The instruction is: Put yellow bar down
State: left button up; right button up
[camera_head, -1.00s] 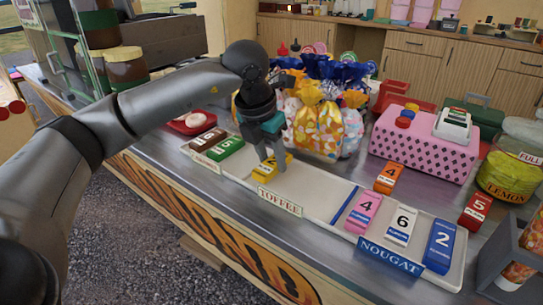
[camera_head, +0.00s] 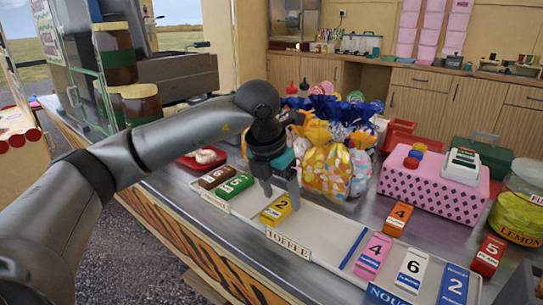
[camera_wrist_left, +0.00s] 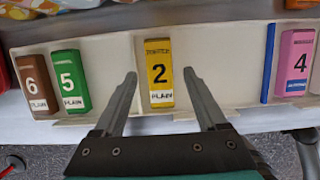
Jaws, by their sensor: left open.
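The yellow bar (camera_head: 276,211), marked 2, lies flat in the white tray (camera_head: 328,228) behind the TOFFEE label (camera_head: 288,243). It also shows in the left wrist view (camera_wrist_left: 159,75), between and beyond my fingertips, touching neither. My left gripper (camera_head: 282,200) is open and empty just above and behind the bar; in the left wrist view its fingers (camera_wrist_left: 160,78) are spread wide. My right gripper is not in view.
A brown bar (camera_head: 216,177) and a green bar (camera_head: 235,187) lie left in the tray. Pink (camera_head: 373,255), white (camera_head: 411,270) and blue (camera_head: 453,287) bars lie right of a blue divider (camera_head: 354,249). Wrapped sweet bags (camera_head: 327,170) stand close behind my gripper.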

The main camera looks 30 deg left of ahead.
aim_at(271, 214)
pick_arm(q)
jog(key=p+v, duration=0.4)
jog(key=v, duration=0.8)
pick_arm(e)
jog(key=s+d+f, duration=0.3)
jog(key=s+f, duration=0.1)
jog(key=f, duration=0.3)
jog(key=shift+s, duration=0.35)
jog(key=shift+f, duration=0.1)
